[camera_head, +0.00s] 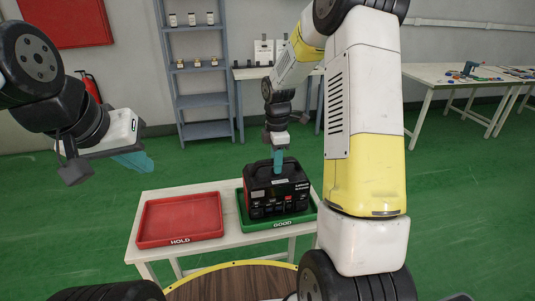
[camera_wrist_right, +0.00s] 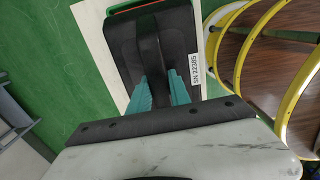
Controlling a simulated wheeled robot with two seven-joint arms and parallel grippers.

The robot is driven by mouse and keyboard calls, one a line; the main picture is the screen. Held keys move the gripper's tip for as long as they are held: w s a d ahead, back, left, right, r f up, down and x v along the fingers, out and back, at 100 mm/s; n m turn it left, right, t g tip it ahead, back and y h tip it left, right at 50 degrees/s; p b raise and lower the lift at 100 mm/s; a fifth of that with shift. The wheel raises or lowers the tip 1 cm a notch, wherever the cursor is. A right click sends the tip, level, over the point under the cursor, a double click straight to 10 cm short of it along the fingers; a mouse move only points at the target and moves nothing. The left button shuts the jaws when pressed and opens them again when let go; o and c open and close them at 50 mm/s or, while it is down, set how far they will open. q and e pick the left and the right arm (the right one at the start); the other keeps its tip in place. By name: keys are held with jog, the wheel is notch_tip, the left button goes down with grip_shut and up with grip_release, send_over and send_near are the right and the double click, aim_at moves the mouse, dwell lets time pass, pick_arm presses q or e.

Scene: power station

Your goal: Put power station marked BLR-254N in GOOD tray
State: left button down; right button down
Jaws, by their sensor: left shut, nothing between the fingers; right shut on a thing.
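The black power station (camera_head: 276,190) is upright over the green GOOD tray (camera_head: 310,216); I cannot tell whether it touches the floor of the tray. Its front has small light lettering and a red part, too small to read, so the marking BLR-254N cannot be confirmed. My right gripper (camera_head: 278,160) is shut on its top handle. The right wrist view shows the teal fingers (camera_wrist_right: 160,90) at the handle of the power station (camera_wrist_right: 122,45), with a white serial label beside them. My left gripper (camera_head: 133,161) is shut and empty, up at the left, away from the table.
The red HOLD tray (camera_head: 180,218) is empty, left of the GOOD tray on the white table (camera_head: 150,200). A round wooden surface with a yellow rim (camera_head: 232,268) is in front. Grey shelves (camera_head: 203,100) and a back table stand behind; another table (camera_head: 440,73) is at the right.

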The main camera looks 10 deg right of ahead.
jog(key=shift+w+f, duration=0.1)
jog(key=shift+f, duration=0.25)
dwell(0.6)
jog(key=c, duration=1.2)
grip_release()
jog(key=shift+o, duration=0.4)
jog(key=shift+s+f, duration=0.2)
jog(key=shift+f, duration=0.05)
notch_tip(320, 180, up, 8)
jog(key=shift+w+r, duration=0.1)
jog(key=s+r+m+t, duration=0.2)
jog(key=s+r+m, duration=0.2)
jog(key=s+m, duration=0.2)
jog(key=s+a+r+m+t+y, duration=0.1)
jog(key=s+r+m, duration=0.4)
jog(key=s, duration=0.5)
jog(key=s+a+r+m+t+y, duration=0.1)
jog(key=s+r+m+t, duration=0.2)
jog(key=s+r+m, duration=0.2)
jog(key=s+m, duration=0.1)
jog(key=s, duration=0.2)
jog(key=shift+m, duration=0.4)
